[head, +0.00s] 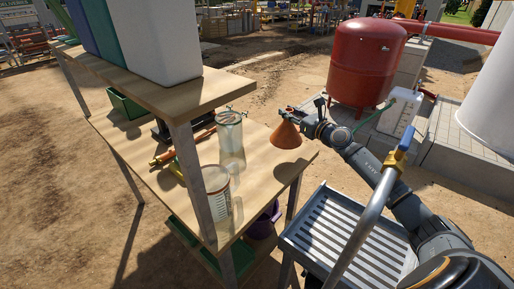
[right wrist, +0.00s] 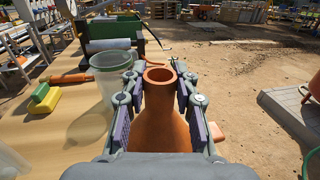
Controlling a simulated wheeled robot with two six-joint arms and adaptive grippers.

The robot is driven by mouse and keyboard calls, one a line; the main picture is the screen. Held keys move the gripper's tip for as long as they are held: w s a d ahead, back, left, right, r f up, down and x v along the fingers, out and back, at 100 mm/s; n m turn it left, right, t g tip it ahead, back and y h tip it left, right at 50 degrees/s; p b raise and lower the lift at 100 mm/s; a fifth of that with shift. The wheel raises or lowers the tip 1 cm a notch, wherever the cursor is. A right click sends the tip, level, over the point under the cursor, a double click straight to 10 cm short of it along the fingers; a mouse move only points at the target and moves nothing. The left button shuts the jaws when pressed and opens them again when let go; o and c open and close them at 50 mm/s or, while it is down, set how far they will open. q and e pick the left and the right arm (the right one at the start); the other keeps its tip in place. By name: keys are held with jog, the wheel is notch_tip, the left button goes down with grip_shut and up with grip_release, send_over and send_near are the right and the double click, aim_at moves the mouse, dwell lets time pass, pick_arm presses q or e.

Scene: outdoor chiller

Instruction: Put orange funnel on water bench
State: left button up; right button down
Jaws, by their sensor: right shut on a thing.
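The orange funnel (head: 285,136) is at the right corner of the wooden bench top (head: 262,165), wide end down and neck up. I cannot tell whether its rim touches the wood. My right gripper (head: 288,114) is shut on the funnel's neck. In the right wrist view, the funnel (right wrist: 163,125) stands between the two fingers (right wrist: 160,90), with its round neck opening facing up. A grey slatted stand (head: 345,235) is in front, to the right of the wooden bench. My left gripper is not in view.
A metal pipe with a blue-handled valve (head: 404,140) rises by the slatted stand, whose top is clear.

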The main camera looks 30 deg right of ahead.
aim_at(291, 129)
jog(key=f+b, duration=0.1)
jog(key=f, duration=0.1)
jog(key=f+b, duration=0.1)
jog(key=f, duration=0.2)
jog(key=shift+w+a+f, duration=0.2)
jog(key=shift+f, duration=0.3)
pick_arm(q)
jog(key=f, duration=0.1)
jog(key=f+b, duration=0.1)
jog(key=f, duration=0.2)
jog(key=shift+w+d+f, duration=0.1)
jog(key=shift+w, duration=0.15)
pick_arm(e)
notch_tip(291, 129, down, 4)
jog(key=shift+r, duration=0.25)
jog(key=shift+s, duration=0.1)
jog(key=shift+f+b, duration=0.15)
jog(key=shift+b, duration=0.3)
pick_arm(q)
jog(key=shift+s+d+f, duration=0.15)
pick_arm(e)
jog(key=c, duration=1)
grip_release()
